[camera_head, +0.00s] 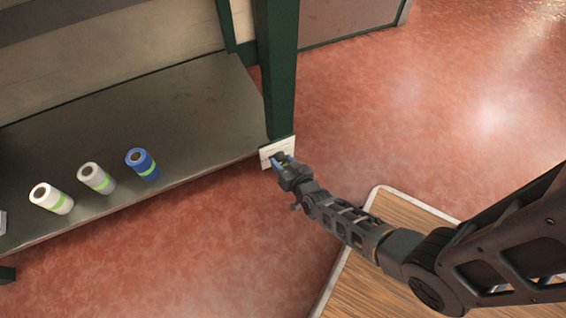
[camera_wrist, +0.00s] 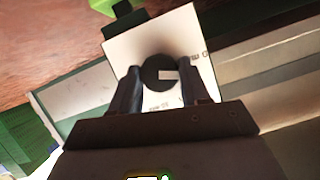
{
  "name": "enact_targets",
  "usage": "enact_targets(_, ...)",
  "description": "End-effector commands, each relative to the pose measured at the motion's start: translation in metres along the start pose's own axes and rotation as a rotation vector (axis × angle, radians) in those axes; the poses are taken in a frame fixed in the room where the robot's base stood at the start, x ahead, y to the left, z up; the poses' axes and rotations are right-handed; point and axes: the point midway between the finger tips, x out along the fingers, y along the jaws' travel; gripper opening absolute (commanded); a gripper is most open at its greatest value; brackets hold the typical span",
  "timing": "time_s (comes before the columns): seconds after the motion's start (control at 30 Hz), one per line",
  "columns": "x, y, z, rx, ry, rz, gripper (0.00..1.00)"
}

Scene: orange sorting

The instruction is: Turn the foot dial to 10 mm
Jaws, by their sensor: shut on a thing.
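The foot dial (camera_wrist: 158,72) is a round dark knob with a pale pointer mark, set on a white plate (camera_wrist: 122,48) in the wrist view. The mark points to the right in that view. Lettering on the plate is partly hidden and too small to read. My gripper (camera_wrist: 160,80) has one finger on each side of the dial and is shut on it. In the head view my gripper (camera_head: 281,164) is at the white plate (camera_head: 272,149) low on the green post; the dial itself is mostly hidden there.
The green post (camera_head: 279,70) stands at the corner of a dark shelf (camera_head: 190,95). Two white rolls (camera_head: 52,199) and a blue roll (camera_head: 141,163) with green bands stand on the shelf. A wooden board (camera_head: 400,262) with a pale edge lies below my arm. Red floor right of the post is clear.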

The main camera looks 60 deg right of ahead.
Motion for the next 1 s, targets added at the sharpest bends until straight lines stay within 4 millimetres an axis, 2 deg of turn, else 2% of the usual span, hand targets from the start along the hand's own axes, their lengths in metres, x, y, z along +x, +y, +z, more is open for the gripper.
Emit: enact_targets(1.0,0.0014,0.0067,0.0011,0.702,-0.015,-0.290,0.15)
